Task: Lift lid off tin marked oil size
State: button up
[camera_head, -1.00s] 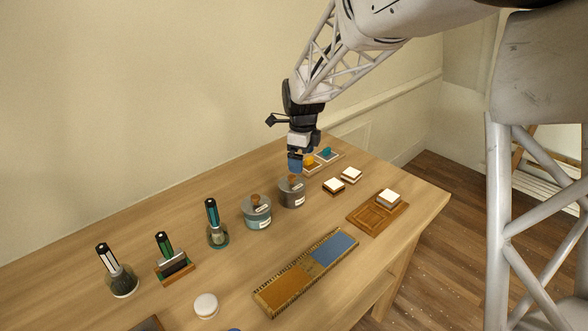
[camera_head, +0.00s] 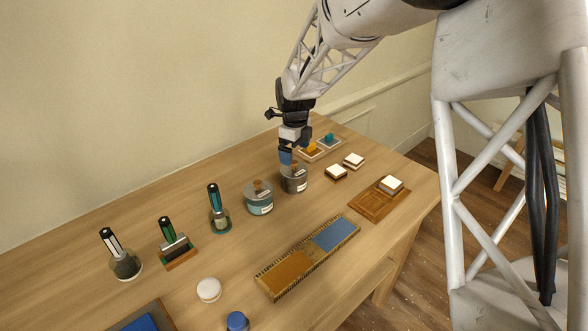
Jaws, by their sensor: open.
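Two lidded tins stand side by side on the wooden table. The darker grey tin (camera_head: 294,183) is at the right, and the teal-and-grey tin (camera_head: 259,203) with a brown knob is at the left. Each has a pale label too small to read, so I cannot tell which is marked oil size. My gripper (camera_head: 287,158) is open, with blue fingertips pointing down at the top of the grey tin. The fingers hide most of that tin's knob. I cannot tell whether they touch the lid.
Brushes on stands (camera_head: 177,248) and a brush in a glass (camera_head: 219,217) are left of the tins. A long tray (camera_head: 348,231) with brown and blue panels lies in front. White-topped blocks (camera_head: 337,172) and a wooden board (camera_head: 368,206) are at the right. Small trays (camera_head: 313,154) lie behind the gripper.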

aim_at(295, 162)
jog(key=shift+f, duration=0.25)
jog(key=shift+w+f, duration=0.1)
jog(key=shift+f, duration=2.55)
jog(key=c, duration=0.7)
